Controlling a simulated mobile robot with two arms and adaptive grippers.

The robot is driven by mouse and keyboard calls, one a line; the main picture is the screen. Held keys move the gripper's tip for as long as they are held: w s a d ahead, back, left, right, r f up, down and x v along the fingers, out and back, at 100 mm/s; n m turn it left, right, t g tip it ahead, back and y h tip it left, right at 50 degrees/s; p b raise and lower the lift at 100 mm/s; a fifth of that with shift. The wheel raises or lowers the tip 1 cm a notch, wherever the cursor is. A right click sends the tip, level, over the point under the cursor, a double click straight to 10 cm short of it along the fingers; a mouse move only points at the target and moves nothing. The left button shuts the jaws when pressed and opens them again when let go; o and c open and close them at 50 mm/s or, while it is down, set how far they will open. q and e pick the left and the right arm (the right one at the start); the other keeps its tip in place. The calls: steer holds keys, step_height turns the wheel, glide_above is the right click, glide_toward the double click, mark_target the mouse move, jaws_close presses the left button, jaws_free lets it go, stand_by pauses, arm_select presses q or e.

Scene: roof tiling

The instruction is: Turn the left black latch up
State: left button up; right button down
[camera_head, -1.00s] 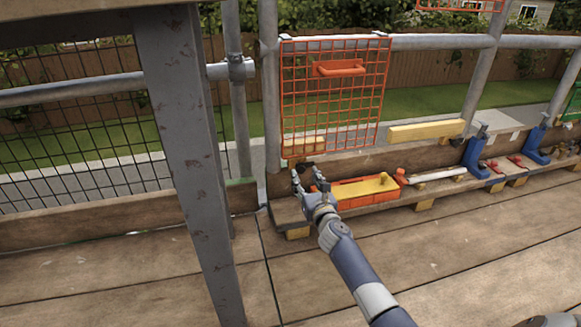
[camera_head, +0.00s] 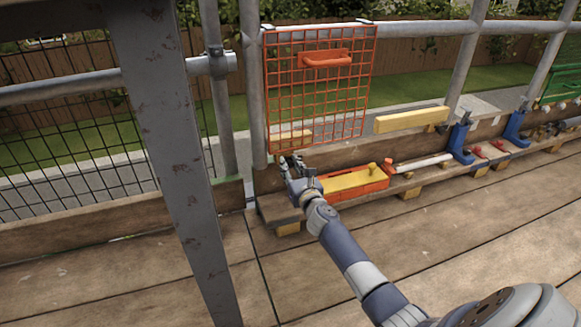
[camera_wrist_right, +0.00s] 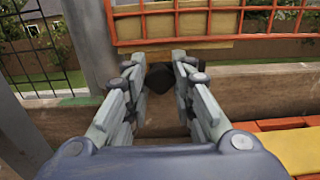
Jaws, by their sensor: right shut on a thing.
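The left black latch (camera_wrist_right: 159,77) is a dark, rounded piece just below the lower edge of the orange mesh panel (camera_head: 320,92). In the right wrist view it sits between the fingertips of my right gripper (camera_wrist_right: 160,68), which is shut on it. Its far side is hidden, and I cannot tell its exact turn. In the head view my right gripper (camera_head: 290,161) is at the panel's lower left corner, and the latch is too small to make out there. The panel has an orange handle (camera_head: 327,59) near its top. My left gripper is not in view.
An orange tray (camera_head: 374,187) with a yellow block (camera_head: 350,181) is right of the gripper on a low wooden shelf. Blue stands (camera_head: 461,139) are farther right. A grey post (camera_head: 170,130) rises at the left. The plank floor in front is clear.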

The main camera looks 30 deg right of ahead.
steer(key=shift+n, duration=0.4)
steer(key=shift+r+n+p, duration=0.1)
steer(key=shift+n+p, duration=0.55)
steer(key=shift+n, duration=0.25)
steer(key=n, duration=0.4)
steer(key=shift+a+n+p, duration=0.1)
steer(key=shift+n+p, duration=0.2)
steer(key=shift+p, duration=0.1)
steer(key=n, duration=0.8)
steer(key=n+p, duration=0.1)
steer(key=n, duration=0.1)
steer(key=shift+a+f+n+p, duration=0.1)
steer(key=shift+f+n+p, duration=0.1)
steer(key=shift+n+p, duration=0.15)
steer(key=shift+n, duration=0.25)
steer(key=c, duration=1.3)
jaws_free()
steer(key=shift+c, duration=0.2)
